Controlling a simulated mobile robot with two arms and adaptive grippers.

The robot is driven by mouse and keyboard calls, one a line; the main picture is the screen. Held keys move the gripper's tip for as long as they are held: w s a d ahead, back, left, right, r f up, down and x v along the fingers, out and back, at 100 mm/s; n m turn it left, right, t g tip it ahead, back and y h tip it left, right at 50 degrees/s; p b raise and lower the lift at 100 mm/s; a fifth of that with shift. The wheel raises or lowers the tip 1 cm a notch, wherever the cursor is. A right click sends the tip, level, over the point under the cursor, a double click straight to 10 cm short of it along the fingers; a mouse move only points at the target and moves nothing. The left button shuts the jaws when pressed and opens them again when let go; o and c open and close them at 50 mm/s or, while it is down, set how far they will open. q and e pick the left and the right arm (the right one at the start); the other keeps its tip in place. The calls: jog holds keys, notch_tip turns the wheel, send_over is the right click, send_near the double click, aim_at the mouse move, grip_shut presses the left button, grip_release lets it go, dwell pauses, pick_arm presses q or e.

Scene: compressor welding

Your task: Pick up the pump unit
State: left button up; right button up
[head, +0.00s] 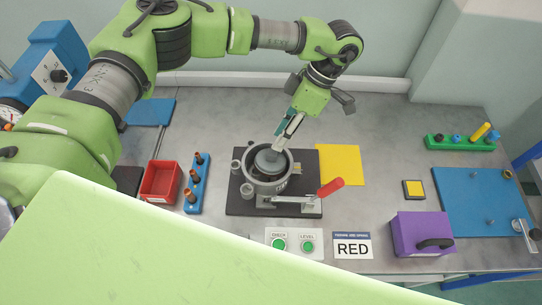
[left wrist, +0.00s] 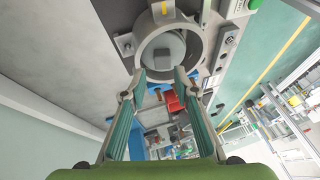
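The pump unit (head: 268,161) appears as a grey, round-topped body sitting inside a grey ring-shaped holder (head: 282,186) on a dark base plate (head: 236,205). In the left wrist view the pump unit (left wrist: 163,50) shows as a grey disc inside the ring, ahead of the fingertips. My left gripper (head: 279,145) reaches down from above, its fingertips at the pump's upper side. In the left wrist view the fingers of my left gripper (left wrist: 161,74) are spread apart with a gap between them. I cannot tell whether they touch the pump. My right gripper is not in view.
A red-handled clamp (head: 330,187) stands at the holder's front right. A red bin (head: 161,182) and a blue rack (head: 197,184) are to the left. A yellow mat (head: 342,165), purple box (head: 422,232) and blue board (head: 480,205) lie right. The table's back right is mostly clear.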

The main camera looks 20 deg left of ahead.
aim_at(272, 152)
pick_arm(q)
jog(key=p+x, duration=0.2)
jog(key=x, duration=0.1)
jog(key=p+x, duration=0.1)
jog(key=shift+s+a+f, duration=0.1)
jog(key=shift+s+f, duration=0.15)
jog(key=shift+s, duration=0.15)
jog(key=shift+f, duration=0.25)
grip_shut()
jog(key=shift+r, duration=0.1)
